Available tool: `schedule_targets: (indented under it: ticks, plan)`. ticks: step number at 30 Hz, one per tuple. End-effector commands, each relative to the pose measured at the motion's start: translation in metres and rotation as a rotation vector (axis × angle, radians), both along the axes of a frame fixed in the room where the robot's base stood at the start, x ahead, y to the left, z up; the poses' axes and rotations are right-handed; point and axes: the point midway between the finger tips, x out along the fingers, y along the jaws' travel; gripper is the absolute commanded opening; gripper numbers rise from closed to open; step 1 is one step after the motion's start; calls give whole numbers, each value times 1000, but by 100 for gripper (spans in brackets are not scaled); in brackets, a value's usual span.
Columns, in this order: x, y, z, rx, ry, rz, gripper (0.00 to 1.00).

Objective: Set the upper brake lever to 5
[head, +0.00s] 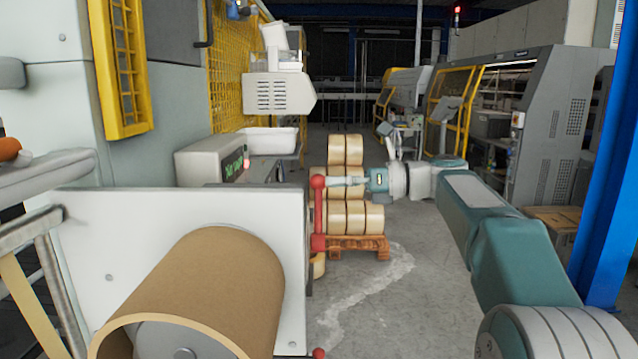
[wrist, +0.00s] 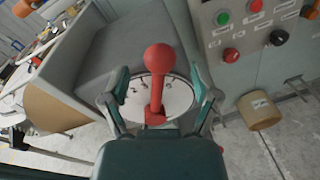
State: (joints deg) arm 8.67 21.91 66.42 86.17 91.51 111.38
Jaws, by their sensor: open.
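The upper brake lever (head: 319,184) is red with a ball knob and stands at the right edge of the white panel in the head view. In the wrist view the red lever (wrist: 157,60) rises over a round white dial (wrist: 178,98) with small dark marks, too small to read. My gripper (head: 347,182) reaches in from the right at the upper lever. In the wrist view my gripper (wrist: 158,88) is open, with one finger on each side of the lever. I cannot tell whether either finger touches it. Another red lever part (head: 318,243) shows lower down.
A large brown roll (head: 205,285) sits in front of the white panel (head: 85,235). Stacked tape rolls (head: 353,217) stand on a pallet (head: 350,243) behind the lever. A grey control panel with buttons (wrist: 231,55) is at right in the wrist view. Floor at centre right is open.

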Motion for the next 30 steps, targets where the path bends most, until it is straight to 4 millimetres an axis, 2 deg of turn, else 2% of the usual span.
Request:
schedule_targets:
  ticks: [1, 6, 12, 16, 23, 24, 26, 27, 29, 30]
  plan:
    - [0, -13, 1, 0, 0, -5, 79]
    - [-5, -49, 3, 0, 0, -4, 79]
    - [-8, -78, 4, 0, 0, -2, 79]
    - [-9, -85, 5, 1, 0, -1, 79]
    - [-10, -86, 5, 0, 0, 0, 79]
    - [-10, -86, 5, 0, 0, -1, 70]
    - [-10, -84, 6, 3, 3, -4, 43]
    - [-12, -82, 9, 10, 11, -13, 25]
    - [-15, -75, 15, 29, 34, -39, 0]
    - [-19, -68, 21, 49, 60, -66, 0]
